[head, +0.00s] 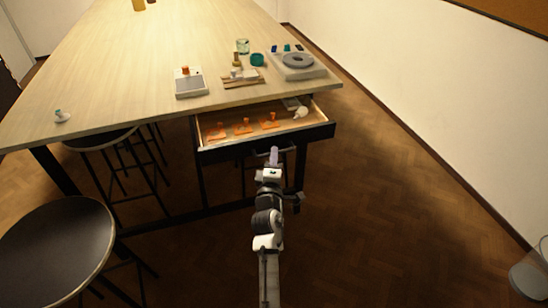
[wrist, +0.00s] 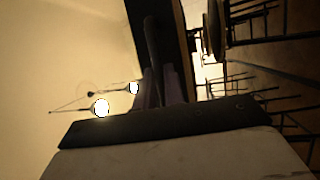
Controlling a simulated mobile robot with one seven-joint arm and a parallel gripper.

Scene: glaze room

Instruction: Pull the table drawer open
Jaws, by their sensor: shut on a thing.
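The table drawer (head: 213,153) is pulled out from under the table's near end, with its dark front toward me. Several orange pieces (head: 244,127) and a small white item (head: 300,113) lie inside it. My gripper (head: 274,156) is at the middle of the drawer front. In the wrist view its fingers (wrist: 160,88) are close together at the dark bar handle (wrist: 151,40), shut on it. The exact contact is dark and partly hidden.
The pale wooden table (head: 130,85) holds a scale (head: 190,84), small jars and a wheel-like device (head: 298,64). Dark stools (head: 60,245) stand at the left. A clear bin (head: 530,280) is at the far right. Floor to the right is open.

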